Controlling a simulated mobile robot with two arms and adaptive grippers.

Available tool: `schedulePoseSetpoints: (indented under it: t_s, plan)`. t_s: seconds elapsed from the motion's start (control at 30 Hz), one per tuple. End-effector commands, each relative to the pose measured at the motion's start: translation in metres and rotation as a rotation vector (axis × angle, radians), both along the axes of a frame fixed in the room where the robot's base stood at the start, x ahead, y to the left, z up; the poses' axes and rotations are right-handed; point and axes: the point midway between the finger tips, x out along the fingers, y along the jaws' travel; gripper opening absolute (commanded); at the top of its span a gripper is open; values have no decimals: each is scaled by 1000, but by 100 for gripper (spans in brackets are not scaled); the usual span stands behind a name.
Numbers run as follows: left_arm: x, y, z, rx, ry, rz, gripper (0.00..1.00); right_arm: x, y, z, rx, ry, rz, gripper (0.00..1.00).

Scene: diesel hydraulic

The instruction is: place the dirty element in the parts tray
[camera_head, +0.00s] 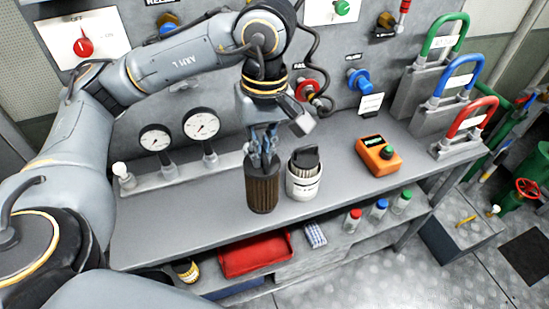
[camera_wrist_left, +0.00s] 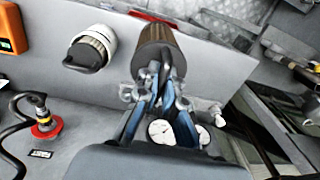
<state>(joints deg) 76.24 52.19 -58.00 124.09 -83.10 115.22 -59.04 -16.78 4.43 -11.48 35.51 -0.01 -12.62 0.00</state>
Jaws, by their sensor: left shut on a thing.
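The dirty element is a dark brown pleated cylinder (camera_head: 262,190), upright near the bench's front edge. My left gripper (camera_head: 262,160) is shut on its top from above. I cannot tell whether its base touches the bench. In the left wrist view the element (camera_wrist_left: 157,42) sits beyond the fingers (camera_wrist_left: 155,78). A red, shallow, tray-like thing (camera_head: 255,254) lies on the shelf below the bench; it may be the parts tray, but I cannot be sure. My right gripper is not in view.
A white canister with a black top (camera_head: 304,178) stands close right of the element. An orange device (camera_head: 378,156) lies farther right. Two gauges (camera_head: 201,124) stand behind left. The bench front (camera_head: 180,222) is clear at left. Small capped bottles (camera_head: 378,209) stand on the shelf.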

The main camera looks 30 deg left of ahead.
Motion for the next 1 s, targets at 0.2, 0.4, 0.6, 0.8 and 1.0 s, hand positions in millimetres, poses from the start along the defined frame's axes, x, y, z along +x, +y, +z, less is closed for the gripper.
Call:
schedulePoseSetpoints:
  t_s: [0.2,0.4,0.6,0.8,1.0]
  plan:
    - [49,25,-24,-1,8,4,0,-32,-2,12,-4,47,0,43]
    - [74,37,-62,-3,5,0,0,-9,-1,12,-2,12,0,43]
    - [85,43,-74,-1,1,-2,0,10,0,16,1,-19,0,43]
    - [91,47,-95,1,6,-4,0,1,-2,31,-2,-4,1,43]
    - [92,46,-113,1,0,-4,0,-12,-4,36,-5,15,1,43]
